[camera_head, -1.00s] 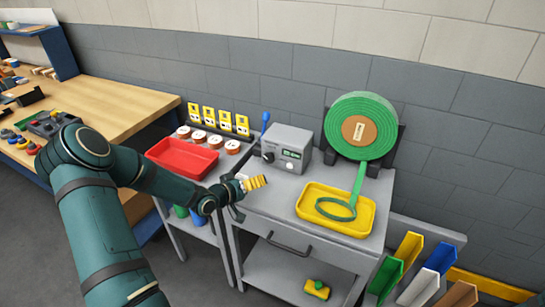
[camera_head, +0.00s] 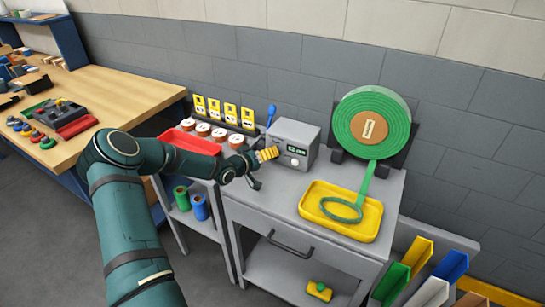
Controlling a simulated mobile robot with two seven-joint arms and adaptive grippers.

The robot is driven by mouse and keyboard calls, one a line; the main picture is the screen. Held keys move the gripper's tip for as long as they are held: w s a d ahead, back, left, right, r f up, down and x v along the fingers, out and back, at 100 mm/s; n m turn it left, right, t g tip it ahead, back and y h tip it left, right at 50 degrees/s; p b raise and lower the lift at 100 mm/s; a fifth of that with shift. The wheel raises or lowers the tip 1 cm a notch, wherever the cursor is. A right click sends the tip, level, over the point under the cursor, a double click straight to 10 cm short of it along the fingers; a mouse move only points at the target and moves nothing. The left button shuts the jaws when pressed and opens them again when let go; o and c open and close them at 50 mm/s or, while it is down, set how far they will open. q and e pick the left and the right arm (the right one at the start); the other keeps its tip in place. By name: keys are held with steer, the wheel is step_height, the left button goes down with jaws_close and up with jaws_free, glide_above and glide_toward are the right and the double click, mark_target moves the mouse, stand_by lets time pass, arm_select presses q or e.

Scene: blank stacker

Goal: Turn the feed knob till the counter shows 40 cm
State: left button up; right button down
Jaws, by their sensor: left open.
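The grey feeder box (camera_head: 306,138) stands at the back of the grey cabinet. Its front carries a small counter display (camera_head: 298,150) with green digits too small to read surely, and a white round knob (camera_head: 294,162) below it. A dark knob at the left of its front is now hidden behind my left gripper (camera_head: 268,154), which is open, with yellow fingers close in front of the box; I cannot tell whether it touches. A green strip (camera_head: 367,180) hangs from the green roll (camera_head: 370,125) and curls in the yellow tray (camera_head: 312,212). My right gripper is not in view.
A blue-handled lever (camera_head: 271,115) rises left of the box. A red tray (camera_head: 190,143) and several white-and-copper spools (camera_head: 203,130) sit further left. Coloured bins (camera_head: 418,252) stand at lower right. The cabinet top is clear between gripper and yellow tray.

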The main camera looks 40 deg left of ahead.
arm_select(q)
steer(key=shift+x, duration=1.6)
steer(key=c, duration=1.2)
steer(key=shift+b, duration=0.4)
